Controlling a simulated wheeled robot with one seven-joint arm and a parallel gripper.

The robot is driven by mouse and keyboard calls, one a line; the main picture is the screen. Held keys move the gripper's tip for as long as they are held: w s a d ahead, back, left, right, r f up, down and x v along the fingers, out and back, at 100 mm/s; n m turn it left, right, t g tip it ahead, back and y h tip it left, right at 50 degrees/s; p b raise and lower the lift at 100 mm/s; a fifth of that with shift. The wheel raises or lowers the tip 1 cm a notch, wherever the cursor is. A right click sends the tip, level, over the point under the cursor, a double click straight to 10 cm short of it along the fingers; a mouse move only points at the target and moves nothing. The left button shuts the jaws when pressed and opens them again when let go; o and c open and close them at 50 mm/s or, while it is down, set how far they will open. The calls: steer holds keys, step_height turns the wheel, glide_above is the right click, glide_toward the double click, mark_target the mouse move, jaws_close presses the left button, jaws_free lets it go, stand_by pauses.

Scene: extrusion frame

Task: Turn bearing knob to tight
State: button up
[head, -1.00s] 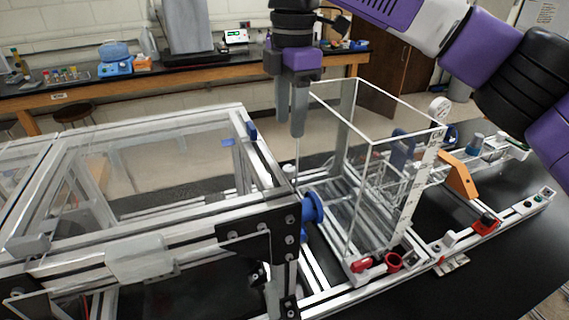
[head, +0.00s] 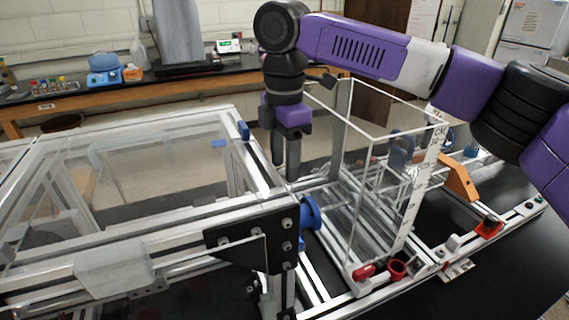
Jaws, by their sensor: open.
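A blue round knob (head: 310,213), which looks like the bearing knob, sits on the right side of the black corner plate (head: 252,240) of the metal extrusion frame. My gripper (head: 285,172) points downward, open and empty, with its two grey fingers above and slightly left of the knob in the head view. The fingertips appear apart from the knob, near the top rail of the frame. The exact depth between fingers and knob cannot be told. The knob's marking for tight is not readable.
A clear open-topped tank (head: 352,200) stands just right of the knob. Red fittings (head: 397,268) are at its front foot, and an orange bracket (head: 459,180) is farther right. Clear panels (head: 130,190) fill the frame on the left. Black table is free at the lower right.

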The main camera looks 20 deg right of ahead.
steer(key=shift+f, duration=0.6)
jaws_close()
steer(key=shift+r+p, duration=0.1)
steer(key=shift+p, duration=0.2)
steer(key=m+p, duration=0.2)
steer(key=shift+r+m+p, duration=0.1)
steer(key=shift+m+p, duration=1.55)
steer(key=shift+m, duration=0.35)
